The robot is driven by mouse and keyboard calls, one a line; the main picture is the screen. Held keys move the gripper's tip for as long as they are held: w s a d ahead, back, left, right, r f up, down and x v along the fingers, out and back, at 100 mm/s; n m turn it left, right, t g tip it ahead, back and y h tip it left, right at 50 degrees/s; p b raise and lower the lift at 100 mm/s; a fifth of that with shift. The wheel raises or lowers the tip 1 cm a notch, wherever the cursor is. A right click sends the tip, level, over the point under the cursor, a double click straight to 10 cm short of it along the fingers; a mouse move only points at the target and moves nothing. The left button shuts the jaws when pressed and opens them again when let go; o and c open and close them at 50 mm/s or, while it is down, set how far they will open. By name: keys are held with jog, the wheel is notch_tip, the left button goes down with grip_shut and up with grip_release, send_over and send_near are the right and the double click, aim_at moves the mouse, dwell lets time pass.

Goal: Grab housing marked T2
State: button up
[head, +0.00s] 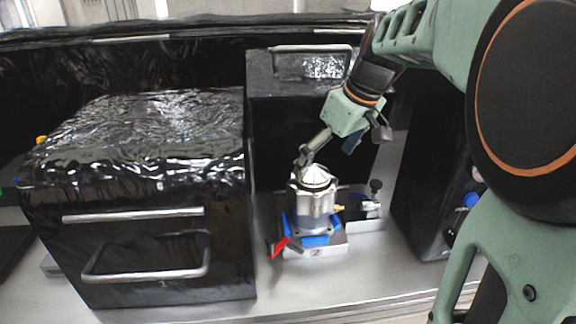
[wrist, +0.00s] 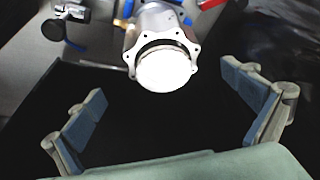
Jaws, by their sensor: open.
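A silvery machined housing (head: 315,200) with a pale conical top stands upright in a fixture with blue clamps, in the middle of the head view. In the wrist view the housing (wrist: 163,60) shows its round white end and a lobed flange, at the top centre. My gripper (head: 303,162) is close above and slightly left of the housing's top in the head view. In the wrist view my gripper (wrist: 172,112) is open, its blue-padded fingers wide apart, with nothing between the tips. The housing lies beyond them. I cannot read a T2 mark on it.
The fixture plate (head: 318,251) carries a red lever (head: 279,246) and blue clamps. A black-knobbed toggle clamp (head: 373,198) is at its right. A large black-wrapped box (head: 150,200) stands left, another black box (head: 300,120) behind, and a dark unit (head: 430,190) right.

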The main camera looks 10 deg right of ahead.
aim_at(312, 199)
jog(key=x, duration=0.3)
jog(key=p+x, duration=0.1)
jog(key=x, duration=0.3)
jog(key=shift+a+f, duration=0.2)
jog(key=shift+a, duration=0.1)
jog(key=shift+c, duration=0.4)
jog(key=c, duration=2)
jog(key=shift+w+r, duration=0.15)
jog(key=shift+r, duration=0.05)
